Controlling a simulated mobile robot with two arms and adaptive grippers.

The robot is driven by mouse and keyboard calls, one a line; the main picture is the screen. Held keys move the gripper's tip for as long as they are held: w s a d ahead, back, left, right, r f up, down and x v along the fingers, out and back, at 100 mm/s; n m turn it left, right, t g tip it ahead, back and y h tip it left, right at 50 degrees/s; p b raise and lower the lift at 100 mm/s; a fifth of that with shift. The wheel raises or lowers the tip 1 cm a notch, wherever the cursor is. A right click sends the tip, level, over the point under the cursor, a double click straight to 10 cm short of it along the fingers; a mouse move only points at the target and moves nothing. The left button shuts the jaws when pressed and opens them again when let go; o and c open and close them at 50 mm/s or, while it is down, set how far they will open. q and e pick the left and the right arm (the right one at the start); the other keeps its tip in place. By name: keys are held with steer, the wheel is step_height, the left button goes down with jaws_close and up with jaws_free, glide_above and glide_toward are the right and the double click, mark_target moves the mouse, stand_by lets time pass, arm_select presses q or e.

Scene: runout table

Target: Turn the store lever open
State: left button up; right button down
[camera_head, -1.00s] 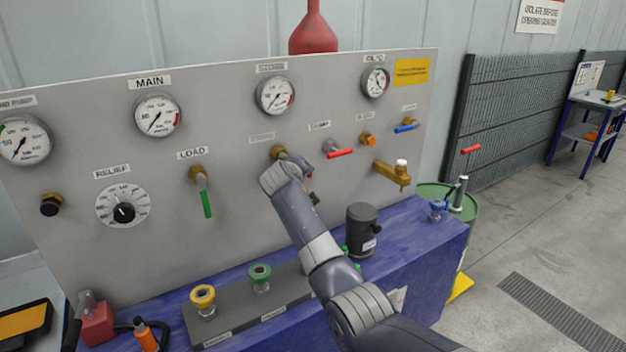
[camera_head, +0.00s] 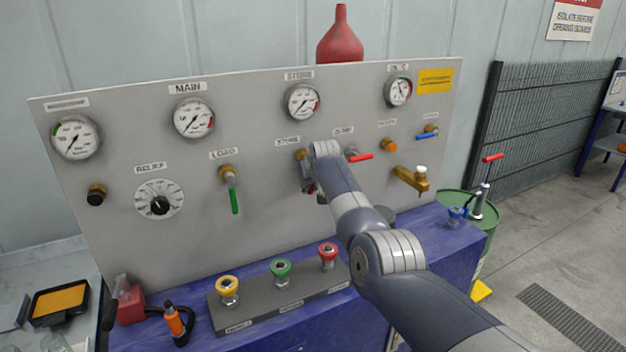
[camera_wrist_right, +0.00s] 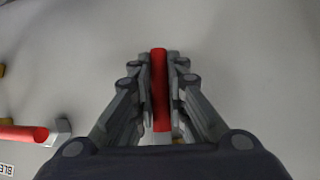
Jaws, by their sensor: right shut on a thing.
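The store lever's brass valve (camera_head: 300,155) is on the grey panel below the store gauge (camera_head: 302,102). My right gripper (camera_head: 309,187) is at this lever, just below the valve, and my wrist covers most of it in the head view. In the right wrist view, the lever's red handle (camera_wrist_right: 160,85) lies lengthwise between the two fingers of the right gripper (camera_wrist_right: 160,75), which are shut on it. The lever's exact angle on the panel is hidden by my arm. My left gripper is not in view.
The dump lever (camera_head: 360,157) with a red handle is close to the right of my wrist; a red handle also shows at left in the wrist view (camera_wrist_right: 22,133). The green load lever (camera_head: 234,198) hangs down at left.

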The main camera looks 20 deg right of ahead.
steer(key=shift+a+y, duration=0.2)
steer(key=shift+y, duration=0.1)
stand_by(0.4)
steer(key=c, duration=1.6)
jaws_free()
steer(key=shift+f, duration=0.1)
steer(key=v, duration=1.2)
steer(key=shift+a, duration=0.1)
